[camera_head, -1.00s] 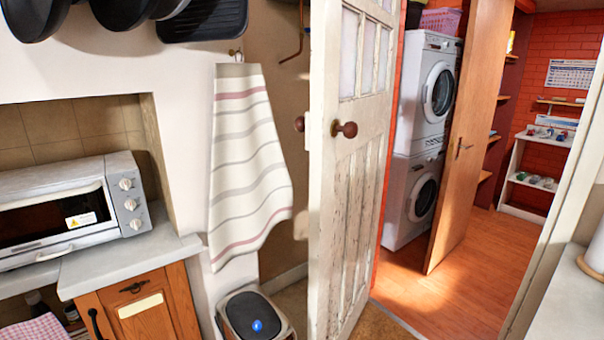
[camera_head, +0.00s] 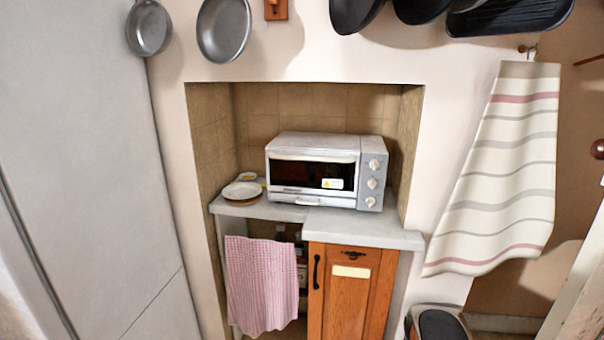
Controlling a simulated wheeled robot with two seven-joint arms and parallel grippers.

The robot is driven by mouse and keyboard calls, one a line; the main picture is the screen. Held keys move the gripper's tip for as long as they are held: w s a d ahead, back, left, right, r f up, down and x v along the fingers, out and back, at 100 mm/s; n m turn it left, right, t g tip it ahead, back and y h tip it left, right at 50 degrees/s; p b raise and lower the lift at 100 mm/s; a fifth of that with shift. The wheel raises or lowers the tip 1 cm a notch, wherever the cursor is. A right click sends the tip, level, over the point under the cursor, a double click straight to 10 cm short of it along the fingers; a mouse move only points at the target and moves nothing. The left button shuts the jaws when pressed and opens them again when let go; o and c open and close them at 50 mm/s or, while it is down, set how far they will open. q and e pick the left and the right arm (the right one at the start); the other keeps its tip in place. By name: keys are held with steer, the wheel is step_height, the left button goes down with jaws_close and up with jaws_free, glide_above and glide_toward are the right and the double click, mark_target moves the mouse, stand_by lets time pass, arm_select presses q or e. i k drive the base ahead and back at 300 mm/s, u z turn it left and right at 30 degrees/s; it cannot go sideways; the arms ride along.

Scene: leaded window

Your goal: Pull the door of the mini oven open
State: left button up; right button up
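The mini oven (camera_head: 313,145) stands on the grey counter inside a tiled wall niche. Its body is light grey. Its dark glass door (camera_head: 312,174) faces me and looks shut, with a yellow and white label on it. A pale bar runs along the top of the door, and a small light handle (camera_head: 307,203) shows at the bottom front edge. Several knobs (camera_head: 374,183) sit in a column on its right side. Neither of my grippers shows in the head view.
White plates (camera_head: 242,190) lie on the counter (camera_head: 345,229) left of the oven. Below are a wooden cabinet (camera_head: 375,290) and a hanging pink cloth (camera_head: 262,285). Pans (camera_head: 223,30) hang above. A striped towel (camera_head: 505,165) hangs at right; a tall grey panel (camera_head: 85,150) stands at left.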

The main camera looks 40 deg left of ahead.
mark_target(300, 171)
steer(key=u, duration=1.1)
steer(key=k, duration=0.55)
steer(key=u, duration=0.3)
steer(key=i, duration=0.95)
steer(key=z, duration=0.15)
